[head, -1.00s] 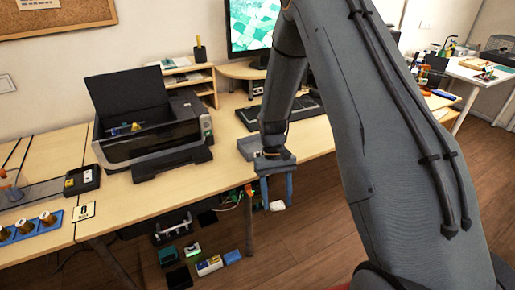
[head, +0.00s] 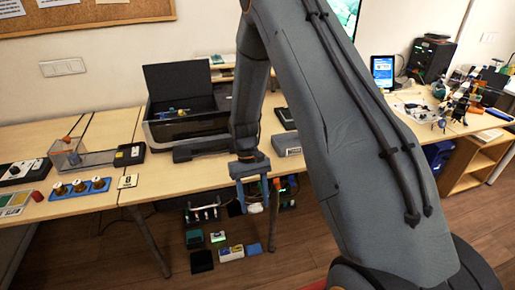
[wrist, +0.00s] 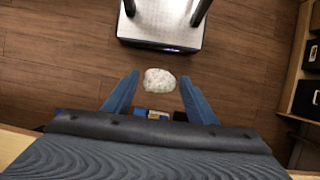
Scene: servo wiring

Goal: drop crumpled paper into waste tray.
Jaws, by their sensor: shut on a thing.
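My gripper (head: 256,198) hangs in front of the desk edge, its blue fingers pointing down. In the wrist view the gripper (wrist: 160,78) is shut on the white crumpled paper (wrist: 159,80), which sits between the fingertips over the wooden floor. The paper also shows low between the fingers in the head view (head: 256,208). I cannot pick out the waste tray for certain. A small dark open container (head: 202,261) is on the floor below the desk, but I cannot tell whether it is the tray.
The desk (head: 195,176) holds a black printer (head: 190,125) with its lid up and a blue rack of spools (head: 80,188) at left. Coloured boxes (head: 231,253) lie low under it. A cluttered bench (head: 430,118) is at right. Bare floor (head: 290,262) lies in front.

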